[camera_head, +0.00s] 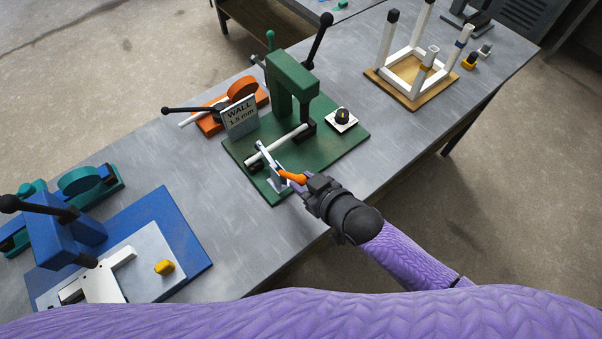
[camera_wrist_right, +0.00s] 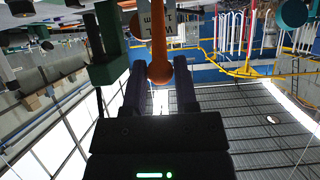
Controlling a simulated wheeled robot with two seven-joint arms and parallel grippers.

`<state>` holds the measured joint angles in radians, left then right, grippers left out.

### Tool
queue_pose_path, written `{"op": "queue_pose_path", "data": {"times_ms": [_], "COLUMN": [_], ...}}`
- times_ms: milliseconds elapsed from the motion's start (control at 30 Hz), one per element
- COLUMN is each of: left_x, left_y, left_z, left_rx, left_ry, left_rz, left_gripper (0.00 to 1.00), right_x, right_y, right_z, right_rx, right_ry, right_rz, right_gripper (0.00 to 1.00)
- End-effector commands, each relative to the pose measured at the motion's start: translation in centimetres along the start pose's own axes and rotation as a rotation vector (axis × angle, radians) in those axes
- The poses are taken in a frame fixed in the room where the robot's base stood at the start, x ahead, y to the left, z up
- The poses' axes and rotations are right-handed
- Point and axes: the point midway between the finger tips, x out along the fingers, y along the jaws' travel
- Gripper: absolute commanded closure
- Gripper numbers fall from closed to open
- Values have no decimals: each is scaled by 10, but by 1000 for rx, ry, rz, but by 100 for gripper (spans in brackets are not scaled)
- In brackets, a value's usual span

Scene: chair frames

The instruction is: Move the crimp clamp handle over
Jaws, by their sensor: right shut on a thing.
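The crimp clamp is a small metal toggle clamp (camera_head: 264,152) at the near left edge of the green base plate (camera_head: 345,147). Its orange handle (camera_head: 289,176) points toward me. My right gripper (camera_head: 299,184) is shut on this handle. In the right wrist view, the orange handle (camera_wrist_right: 159,45) runs up from between the two dark fingers, with its round end (camera_wrist_right: 160,72) between them. The gripper partly hides the clamp's base. A white tube (camera_head: 277,146) lies beside the clamp under the green press (camera_head: 291,82). My left gripper is not in view.
A sign reading WALL 1.5 mm (camera_head: 240,116) stands left of the press, by an orange fixture (camera_head: 212,124). A dial (camera_head: 342,117) sits right. A blue press station (camera_head: 187,233) is at lower left, a chair frame (camera_head: 412,72) at upper right.

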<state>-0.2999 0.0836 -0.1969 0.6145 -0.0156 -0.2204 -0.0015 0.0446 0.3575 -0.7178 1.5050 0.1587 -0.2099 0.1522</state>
Motion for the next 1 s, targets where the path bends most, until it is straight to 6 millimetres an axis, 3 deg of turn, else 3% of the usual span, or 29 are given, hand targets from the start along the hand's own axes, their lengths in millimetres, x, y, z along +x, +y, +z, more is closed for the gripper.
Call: {"op": "queue_pose_path", "data": {"times_ms": [167, 567, 1000], "left_x": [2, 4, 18], "left_y": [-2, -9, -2], "left_z": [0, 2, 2], "left_rx": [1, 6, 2], "left_ry": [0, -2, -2], "left_rz": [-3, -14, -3], "left_gripper": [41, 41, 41], "right_x": [-4, -4, -6], "right_y": [0, 0, 0], "right_z": [13, 17, 46], "right_rx": [0, 0, 1], "right_ry": [-6, -5, -5], "right_rz": [0, 0, 0], "right_gripper": [96, 97, 96]}}
